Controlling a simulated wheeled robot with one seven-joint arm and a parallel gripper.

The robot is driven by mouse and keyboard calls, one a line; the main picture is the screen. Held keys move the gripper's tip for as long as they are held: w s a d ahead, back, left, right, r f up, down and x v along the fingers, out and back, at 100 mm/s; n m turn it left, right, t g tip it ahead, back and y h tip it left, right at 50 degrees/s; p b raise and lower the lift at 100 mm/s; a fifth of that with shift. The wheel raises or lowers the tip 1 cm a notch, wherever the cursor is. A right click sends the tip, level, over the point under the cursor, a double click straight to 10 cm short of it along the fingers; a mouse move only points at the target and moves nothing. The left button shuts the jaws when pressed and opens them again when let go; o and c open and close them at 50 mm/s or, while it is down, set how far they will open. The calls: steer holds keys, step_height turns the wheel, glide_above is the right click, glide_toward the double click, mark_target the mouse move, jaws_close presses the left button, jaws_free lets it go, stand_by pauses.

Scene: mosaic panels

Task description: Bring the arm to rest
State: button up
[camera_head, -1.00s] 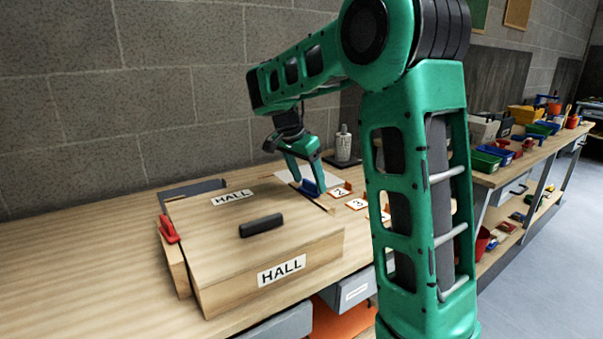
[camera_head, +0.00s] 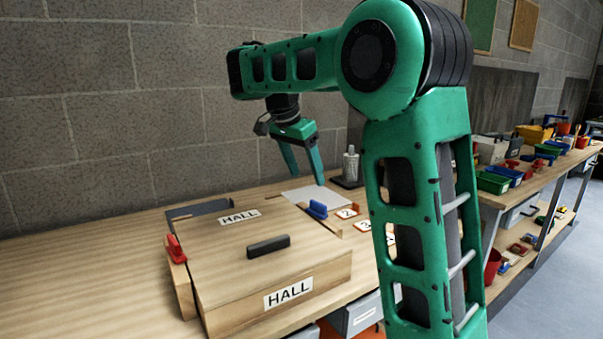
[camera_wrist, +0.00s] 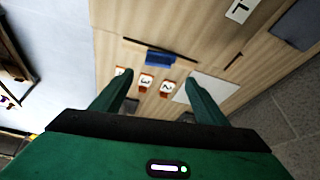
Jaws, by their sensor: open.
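My green gripper (camera_head: 302,176) is open and empty. It hangs above the back right part of the wooden box lettered HALL (camera_head: 222,247), clear of the blue clip (camera_head: 317,210) at the box's right side. In the wrist view its two fingers (camera_wrist: 158,92) are spread apart, with the blue clip (camera_wrist: 159,58) and several numbered tags (camera_wrist: 146,82) below and beyond them. The upper arm is bent at the elbow, with the forearm about level over the bench.
The box has a black handle (camera_head: 268,245) and a red clip (camera_head: 176,248) at its left. A white sheet (camera_head: 309,195) and a small bottle on a dark base (camera_head: 350,165) are behind it. Bins (camera_head: 493,182) line the bench at right. The bench's left side is clear.

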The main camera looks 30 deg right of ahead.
stand_by(0.3)
steer(key=s+d+f+n+y, duration=0.1)
steer(key=s+d+f+n, duration=0.15)
steer(key=s+f, duration=0.7)
steer(key=s+d+f+n+y, duration=0.2)
steer(key=s+n, duration=0.2)
steer(key=s, duration=1.2)
steer(key=s+a+f+n+y, duration=0.1)
steer(key=s+a+f+n, duration=0.2)
steer(key=s, duration=0.6)
step_height(320, 180, down, 4)
steer(key=a, duration=0.2)
steer(key=shift+a+r+g+y, duration=0.25)
steer(key=shift+a+g+y, duration=0.05)
steer(key=shift+a+g, duration=0.1)
steer(key=shift+d, duration=0.1)
steer(key=shift+w+f, duration=0.25)
steer(key=shift+w, duration=0.4)
